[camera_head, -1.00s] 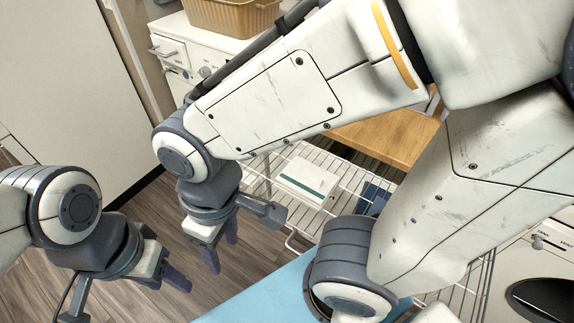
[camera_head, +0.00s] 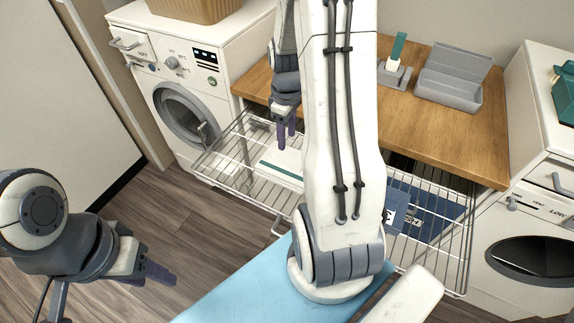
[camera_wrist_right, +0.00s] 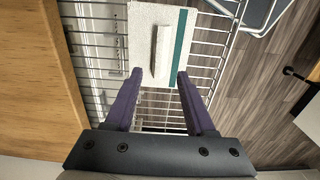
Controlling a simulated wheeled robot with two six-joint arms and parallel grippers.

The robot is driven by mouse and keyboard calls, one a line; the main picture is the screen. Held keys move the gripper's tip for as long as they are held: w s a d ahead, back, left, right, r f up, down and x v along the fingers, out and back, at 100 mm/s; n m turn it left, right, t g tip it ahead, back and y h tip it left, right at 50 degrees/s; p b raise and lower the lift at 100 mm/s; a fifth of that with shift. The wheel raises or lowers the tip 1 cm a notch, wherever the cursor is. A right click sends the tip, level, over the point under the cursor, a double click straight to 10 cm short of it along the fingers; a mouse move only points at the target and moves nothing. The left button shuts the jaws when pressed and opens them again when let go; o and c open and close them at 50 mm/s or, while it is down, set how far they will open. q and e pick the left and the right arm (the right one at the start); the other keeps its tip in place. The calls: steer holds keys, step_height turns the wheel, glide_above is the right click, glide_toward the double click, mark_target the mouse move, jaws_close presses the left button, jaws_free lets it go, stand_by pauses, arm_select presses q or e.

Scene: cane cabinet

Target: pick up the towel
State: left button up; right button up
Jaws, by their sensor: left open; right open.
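The towel (camera_head: 284,160) is white with a teal stripe and lies flat on the pulled-out wire rack (camera_head: 232,180). My right arm hides part of it in the head view. In the right wrist view the towel (camera_wrist_right: 150,25) shows a raised ridge in its middle. My right gripper (camera_head: 286,138) is open and empty, above the rack at the towel's far end. Its fingertips (camera_wrist_right: 160,74) point at the towel with a gap between them, one towards each side of it. My left gripper (camera_head: 155,275) is open and empty over the floor, away from the rack.
A dark blue folded item (camera_head: 432,222) with labels lies on the rack's right part. A wooden counter (camera_head: 440,130) stands behind, bearing a grey open box (camera_head: 450,92). White washers stand left (camera_head: 180,70) and right (camera_head: 530,225). Floor at left is clear.

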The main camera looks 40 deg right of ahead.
mark_target(288, 157)
step_height(288, 157, down, 9)
steer(key=shift+s+d+r+p, duration=0.1)
steer(key=shift+r+p, duration=0.05)
steer(key=shift+p, duration=0.2)
jaws_close()
stand_by(1.4)
